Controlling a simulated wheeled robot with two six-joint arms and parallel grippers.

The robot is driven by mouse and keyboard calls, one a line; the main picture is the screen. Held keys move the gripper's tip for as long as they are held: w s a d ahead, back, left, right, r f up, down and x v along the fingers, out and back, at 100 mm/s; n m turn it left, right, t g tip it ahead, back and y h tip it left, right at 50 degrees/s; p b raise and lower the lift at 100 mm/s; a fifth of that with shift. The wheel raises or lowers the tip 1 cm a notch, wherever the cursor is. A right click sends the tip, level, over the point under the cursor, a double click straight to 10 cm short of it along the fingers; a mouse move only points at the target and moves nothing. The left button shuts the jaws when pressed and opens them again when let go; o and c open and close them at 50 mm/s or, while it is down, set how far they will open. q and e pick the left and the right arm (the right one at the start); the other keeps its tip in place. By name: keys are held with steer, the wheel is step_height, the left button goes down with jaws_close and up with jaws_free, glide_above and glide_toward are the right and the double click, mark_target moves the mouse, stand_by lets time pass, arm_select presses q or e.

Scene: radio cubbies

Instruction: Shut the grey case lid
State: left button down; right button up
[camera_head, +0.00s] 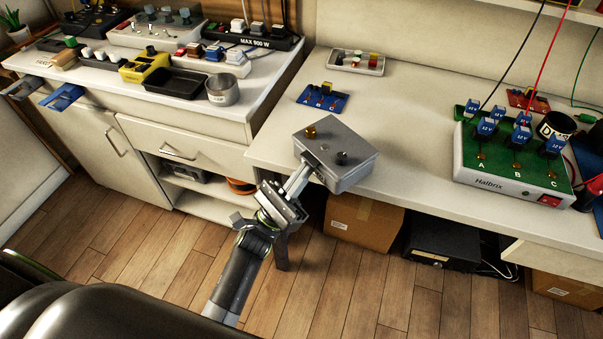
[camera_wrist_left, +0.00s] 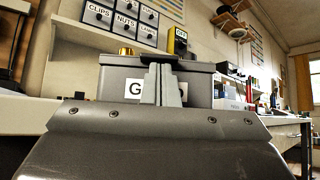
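The grey case (camera_head: 352,172) stands at the front edge of the right-hand bench. Its lid (camera_head: 338,139) lies down on the body and carries an amber knob and a dark knob. In the left wrist view the case (camera_wrist_left: 200,88) is straight ahead, with a white label partly hidden by my fingers. My left gripper (camera_head: 302,177) is at the case's front left side, its fingertips at or very near the lid's front edge. Its fingers (camera_wrist_left: 163,84) look shut together, with nothing seen between them. Whether they touch the case is unclear. My right gripper is out of view.
A blue switch board (camera_head: 322,98) and a small tray (camera_head: 356,62) lie behind the case. The green-topped Halbrix box (camera_head: 505,163) with cables stands at right. A cardboard box (camera_head: 363,221) sits under the bench. The bench between case and Halbrix box is clear.

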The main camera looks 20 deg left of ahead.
mark_target(302, 156)
arm_select(q)
steer(key=shift+r, duration=0.15)
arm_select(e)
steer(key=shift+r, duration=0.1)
arm_select(q)
steer(key=shift+r+g+p, duration=0.4)
steer(key=shift+r+p, duration=0.15)
steer(key=shift+p, duration=0.65)
steer(key=shift+r+g+y+p, duration=0.3)
steer(key=shift+r+y+p, duration=0.15)
steer(key=shift+p, duration=0.6)
step_height(302, 156, up, 4)
steer(key=g+y+p, duration=0.1)
steer(key=p, duration=0.3)
steer(key=shift+w+f, duration=0.1)
steer(key=shift+f, duration=0.1)
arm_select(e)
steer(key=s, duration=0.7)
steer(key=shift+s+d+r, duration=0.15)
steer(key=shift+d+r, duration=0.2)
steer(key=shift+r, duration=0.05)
arm_select(q)
steer(key=shift+f, duration=0.1)
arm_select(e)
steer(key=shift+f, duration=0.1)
